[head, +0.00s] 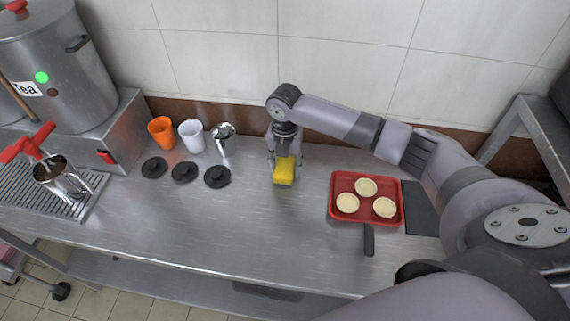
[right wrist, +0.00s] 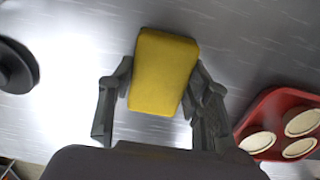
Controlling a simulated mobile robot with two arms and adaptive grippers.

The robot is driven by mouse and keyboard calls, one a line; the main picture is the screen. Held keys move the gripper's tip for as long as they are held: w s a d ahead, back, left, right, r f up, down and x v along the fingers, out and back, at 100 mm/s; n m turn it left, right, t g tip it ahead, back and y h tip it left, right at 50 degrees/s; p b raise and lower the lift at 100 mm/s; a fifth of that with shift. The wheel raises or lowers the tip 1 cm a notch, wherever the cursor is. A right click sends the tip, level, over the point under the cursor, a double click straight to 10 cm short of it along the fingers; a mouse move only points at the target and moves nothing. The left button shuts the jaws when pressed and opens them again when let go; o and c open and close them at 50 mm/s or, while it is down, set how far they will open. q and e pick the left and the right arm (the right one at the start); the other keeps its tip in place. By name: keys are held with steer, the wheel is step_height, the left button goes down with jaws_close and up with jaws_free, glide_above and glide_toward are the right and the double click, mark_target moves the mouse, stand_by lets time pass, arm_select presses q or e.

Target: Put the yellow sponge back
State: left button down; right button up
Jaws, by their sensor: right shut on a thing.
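The yellow sponge (head: 284,171) is a small block near the middle of the steel counter in the head view. My right gripper (head: 285,158) points down over it and is shut on it. In the right wrist view the sponge (right wrist: 164,72) sits between the two dark fingers of the gripper (right wrist: 160,98). I cannot tell whether the sponge touches the counter or is held just above it. My left gripper does not show in either view.
A red tray (head: 335,204) with three pale round pieces lies right of the sponge, beside a dark mat (head: 421,208). The front counter is clear.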

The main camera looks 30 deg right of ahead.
mark_target(285, 165)
steer(key=shift+f, duration=0.25)
steer(key=shift+f, duration=0.15)
steer(key=o, duration=1.1)
step_height(285, 165, up, 12)
steer(key=b, duration=0.2)
steer(key=shift+r, duration=0.2)
